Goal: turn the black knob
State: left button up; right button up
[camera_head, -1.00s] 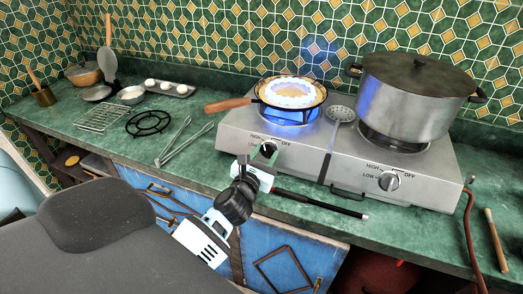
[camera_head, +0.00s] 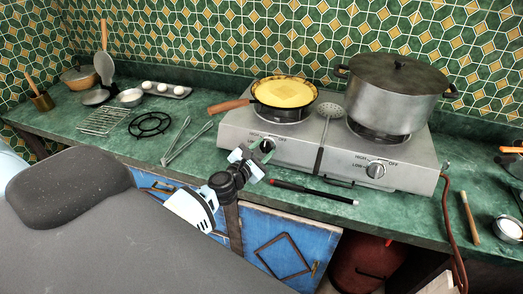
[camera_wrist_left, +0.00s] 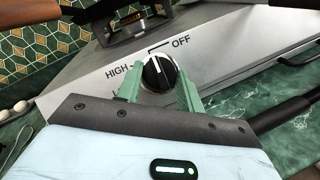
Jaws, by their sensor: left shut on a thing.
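The black knob (camera_head: 267,145) is on the front of the steel hotplate (camera_head: 232,130), below the left burner. In the left wrist view the knob (camera_wrist_left: 159,73) has a white pointer line aimed up, near the printed line that leads to OFF. My left gripper (camera_head: 262,150) is shut on this knob. In the left wrist view the green fingers of my left gripper (camera_wrist_left: 160,85) stand on either side of it. No flame shows under the frying pan (camera_head: 284,92) on the left burner. My right gripper is not in view.
A large lidded pot (camera_head: 393,100) stands on the right burner, above a second knob (camera_head: 376,171). A slotted spoon (camera_head: 327,128) lies between the burners. A black rod (camera_head: 312,191) lies on the green counter in front. Tongs (camera_head: 188,142) lie to the left.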

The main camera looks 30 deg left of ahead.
pick_arm(q)
jog(key=o, duration=1)
jog(key=shift+s, duration=0.15)
jog(key=shift+s+r, duration=0.15)
jog(key=shift+s, duration=3.65)
jog(key=s+d+f+m+g+h, duration=0.35)
jog(key=s+d+f+m, duration=0.95)
jog(key=m, duration=0.6)
jog(key=s+f+m+g, duration=0.1)
jog(key=s+f+m, duration=0.1)
jog(key=s+m, duration=0.2)
jog(key=s+d+f+m+g+y, duration=0.1)
jog(key=s+f+m+g, duration=0.1)
jog(key=s+m, duration=0.2)
jog(key=s+f+m+g+y, duration=0.1)
jog(key=s+f+m, duration=0.2)
jog(key=s, duration=0.3)
jog(key=shift+s+d+f+m+g, duration=0.1)
jog(key=shift+s+d+m+g, duration=0.2)
jog(key=shift+m, duration=0.5)
